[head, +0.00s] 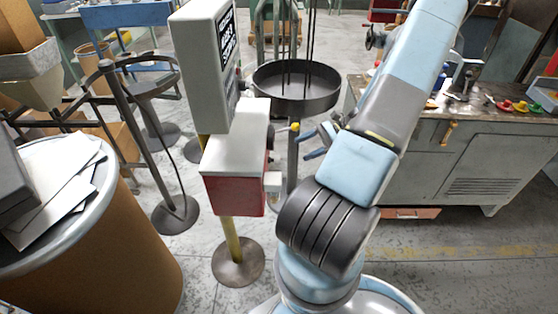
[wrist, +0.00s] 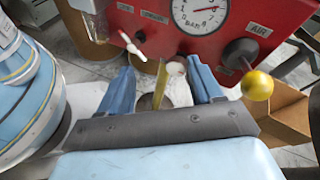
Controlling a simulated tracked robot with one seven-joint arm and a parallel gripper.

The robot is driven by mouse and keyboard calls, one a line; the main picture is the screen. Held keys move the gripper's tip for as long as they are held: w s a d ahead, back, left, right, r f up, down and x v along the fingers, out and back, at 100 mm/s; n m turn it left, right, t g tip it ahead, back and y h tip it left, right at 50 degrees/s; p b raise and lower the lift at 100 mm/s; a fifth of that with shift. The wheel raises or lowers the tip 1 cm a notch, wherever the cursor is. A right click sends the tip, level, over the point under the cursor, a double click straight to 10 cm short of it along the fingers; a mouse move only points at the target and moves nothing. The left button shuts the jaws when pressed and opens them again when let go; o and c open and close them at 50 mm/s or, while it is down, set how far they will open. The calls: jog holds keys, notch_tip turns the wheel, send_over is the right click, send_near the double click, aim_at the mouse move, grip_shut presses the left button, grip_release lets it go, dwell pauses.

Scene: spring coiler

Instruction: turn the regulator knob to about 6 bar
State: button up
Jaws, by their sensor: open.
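The red control panel (wrist: 150,15) fills the top of the wrist view. It carries a round white pressure gauge (wrist: 200,10) marked BAR; its needle points to the right, but I cannot read the exact value. A pale round knob (wrist: 176,68), seemingly the regulator knob, shows below the gauge, between my fingers in the picture. My gripper (wrist: 163,88) is open, its two blue fingers apart, one on each side of the knob; I see no contact. In the head view my gripper (head: 316,143) is right of the red and white box (head: 235,185), whose panel face is turned away.
A black lever with a yellow ball (wrist: 257,86) sits right of the gauge, close to my right finger. A white-tipped toggle (wrist: 131,46) is at left. A dark round pan (head: 297,88) stands behind the box. A grey workbench (head: 470,165) is at right.

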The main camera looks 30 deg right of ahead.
aim_at(279, 160)
jog(key=s+d+f+m+t+y, duration=0.1)
jog(key=s+d+f+m+t, duration=0.1)
jog(key=d+f+m+t, duration=0.35)
jog(key=shift+n+t, duration=0.25)
jog(key=x, duration=0.5)
jog(key=f+x, duration=0.1)
jog(key=x, duration=0.9)
jog(key=shift+s+a+f, duration=0.15)
jog(key=shift+s+a, duration=0.15)
jog(key=shift+a, duration=0.15)
jog(key=shift+c, duration=0.4)
jog(key=c, duration=1)
jog(key=shift+m, duration=1)
jog(key=o, duration=1.1)
jog(key=shift+d, duration=0.15)
jog(key=v, duration=1.3)
jog(key=shift+s+d+f, duration=0.2)
